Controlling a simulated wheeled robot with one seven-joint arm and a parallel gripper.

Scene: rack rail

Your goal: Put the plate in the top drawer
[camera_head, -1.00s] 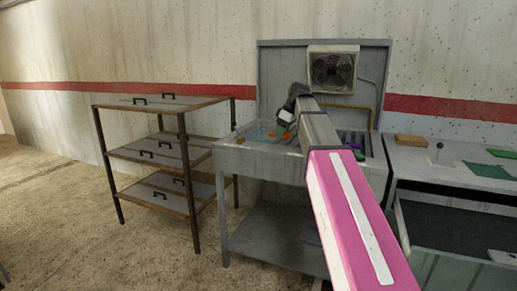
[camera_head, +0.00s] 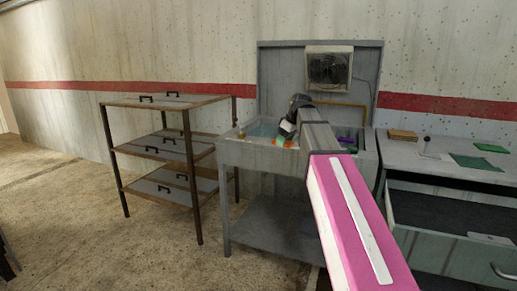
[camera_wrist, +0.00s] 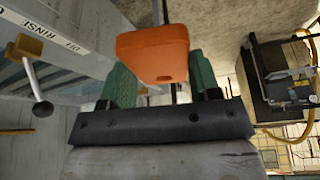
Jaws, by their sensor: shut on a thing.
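My gripper (camera_wrist: 152,90) has green fingers shut on an orange, blunt-ended object (camera_wrist: 152,52) in the wrist view. In the head view my gripper (camera_head: 286,130) is over the grey wash basin (camera_head: 262,157), with orange showing below it. The cabinet at the right has a pulled-out drawer (camera_head: 430,208) with a dark interior and a metal handle. A small pale flat piece (camera_head: 490,238) lies at its front right; I cannot tell whether this is the plate. I cannot make out any other plate.
A three-level rack (camera_head: 150,102) with black handles stands at the left. A fan (camera_head: 328,69) is above the basin. A brown block (camera_head: 403,135) and green sheets (camera_head: 478,162) lie on the cabinet top.

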